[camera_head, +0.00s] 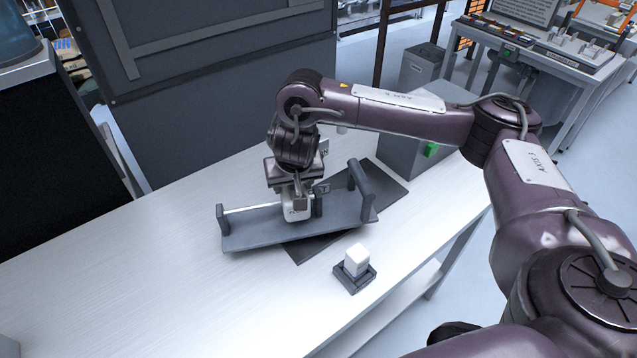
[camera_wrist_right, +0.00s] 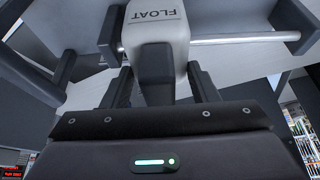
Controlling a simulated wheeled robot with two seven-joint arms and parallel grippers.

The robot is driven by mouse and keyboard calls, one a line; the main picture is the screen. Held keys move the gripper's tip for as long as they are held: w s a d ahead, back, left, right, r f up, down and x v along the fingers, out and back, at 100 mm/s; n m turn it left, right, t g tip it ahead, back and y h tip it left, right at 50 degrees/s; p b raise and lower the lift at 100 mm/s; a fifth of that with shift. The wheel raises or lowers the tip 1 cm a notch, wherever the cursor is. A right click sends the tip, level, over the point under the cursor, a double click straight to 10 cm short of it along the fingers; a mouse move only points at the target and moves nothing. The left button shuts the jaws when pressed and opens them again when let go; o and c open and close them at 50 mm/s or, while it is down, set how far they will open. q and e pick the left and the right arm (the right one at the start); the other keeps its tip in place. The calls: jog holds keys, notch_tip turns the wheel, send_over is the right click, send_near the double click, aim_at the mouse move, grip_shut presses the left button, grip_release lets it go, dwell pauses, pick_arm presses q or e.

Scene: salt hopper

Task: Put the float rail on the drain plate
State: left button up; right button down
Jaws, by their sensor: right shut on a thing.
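The float rail (camera_head: 262,232) is a long grey base with upright posts at its ends, a thin rod and a pale sliding block. The block (camera_wrist_right: 156,25) reads FLOAT in the right wrist view, where the rod runs through it. My right gripper (camera_head: 297,207) points down and is shut on the rail at this block. What I take to be the drain plate (camera_head: 388,184) is a flat dark plate on the table. The rail lies across it at an angle and hides its middle. I cannot tell whether they touch. My left gripper is not in view.
A white cube (camera_head: 356,258) sits on a small dark base (camera_head: 355,281) at the front. A grey box with a green button (camera_head: 431,150) stands behind the plate at the right. The white table (camera_head: 130,270) is clear at the left.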

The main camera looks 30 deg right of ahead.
jog(key=d, duration=0.2)
jog(key=d+f+b, duration=0.1)
jog(key=d, duration=0.1)
jog(key=d+b, duration=0.1)
jog(key=d, duration=0.1)
jog(key=shift+w+d+f, duration=0.25)
jog(key=shift+d+f, duration=0.05)
jog(key=shift+d, duration=0.05)
jog(key=shift+f, duration=0.9)
jog(key=c, duration=0.5)
grip_release()
